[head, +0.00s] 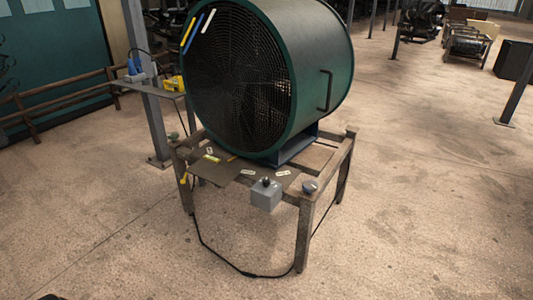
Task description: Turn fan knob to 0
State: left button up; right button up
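A large green drum fan (312,75) stands on a worn metal frame table in the middle of the head view. A small grey control box (266,197) is fixed at the table's front edge, below the fan. A dark knob (265,182) sits on top of the box. Its pointer and markings are too small to read. Neither of my grippers can be made out. Only a small dark shape shows at the bottom left edge, and I cannot tell what it is.
The frame table (304,235) has small labels on top and a round grey piece (310,187) at its front corner. A black cable (245,273) loops on the floor in front. A post (145,85) and a small side shelf stand left. The floor in front is otherwise clear.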

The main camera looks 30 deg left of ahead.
aim_at(265, 182)
jog(key=i+j+u, duration=0.3)
jog(key=i+j, duration=0.55)
jog(key=i, duration=0.1)
